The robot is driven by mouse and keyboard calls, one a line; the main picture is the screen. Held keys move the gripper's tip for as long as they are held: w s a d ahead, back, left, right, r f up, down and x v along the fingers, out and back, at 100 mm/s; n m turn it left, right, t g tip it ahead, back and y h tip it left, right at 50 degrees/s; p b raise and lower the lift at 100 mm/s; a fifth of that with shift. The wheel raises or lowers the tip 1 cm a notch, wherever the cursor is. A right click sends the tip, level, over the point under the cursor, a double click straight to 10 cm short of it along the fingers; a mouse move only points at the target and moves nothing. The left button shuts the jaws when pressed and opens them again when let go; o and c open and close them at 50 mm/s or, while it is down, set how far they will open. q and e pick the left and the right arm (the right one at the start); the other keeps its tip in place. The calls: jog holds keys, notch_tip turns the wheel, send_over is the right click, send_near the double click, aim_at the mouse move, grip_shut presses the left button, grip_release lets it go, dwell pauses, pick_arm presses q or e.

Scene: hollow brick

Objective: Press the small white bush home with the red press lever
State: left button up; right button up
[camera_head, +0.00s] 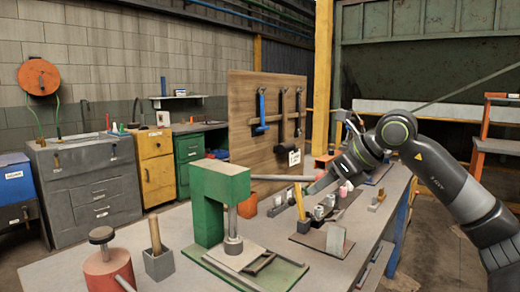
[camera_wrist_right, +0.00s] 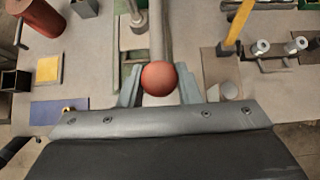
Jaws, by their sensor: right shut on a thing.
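The green press (camera_head: 220,200) stands on the bench, with a grey ram above a pale plate (camera_head: 228,257) on a green base. Its grey lever bar (camera_head: 283,177) reaches out to the right, roughly level. My right gripper (camera_head: 318,184) is at the bar's outer end. In the right wrist view, the red ball knob (camera_wrist_right: 158,78) of the lever (camera_wrist_right: 156,30) sits between the two fingers, which are shut on it. I cannot make out the small white bush; the ram area is small and partly covered. My left gripper is not in view.
A red can with a black knob (camera_head: 103,236) and a grey block with a wooden handle (camera_head: 159,264) stand left of the press. A yellow-handled tool (camera_head: 299,203) and several metal cylinders stand right of it. A tool board (camera_head: 265,140) rises behind the bench.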

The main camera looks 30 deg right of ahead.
jog(key=f+b, duration=0.2)
jog(key=f, duration=0.1)
jog(key=f+b, duration=0.2)
jog(key=shift+s, duration=0.25)
jog(key=o, duration=1.2)
jog(key=shift+w, duration=0.1)
jog(key=shift+o, duration=0.3)
jog(key=shift+r, duration=0.15)
jog(key=shift+d, duration=0.1)
notch_tip(320, 180, up, 8)
jog(key=s+d+p, duration=0.1)
jog(key=s+p, duration=0.2)
jog(key=shift+p, duration=0.4)
jog(key=shift+w+d, duration=0.1)
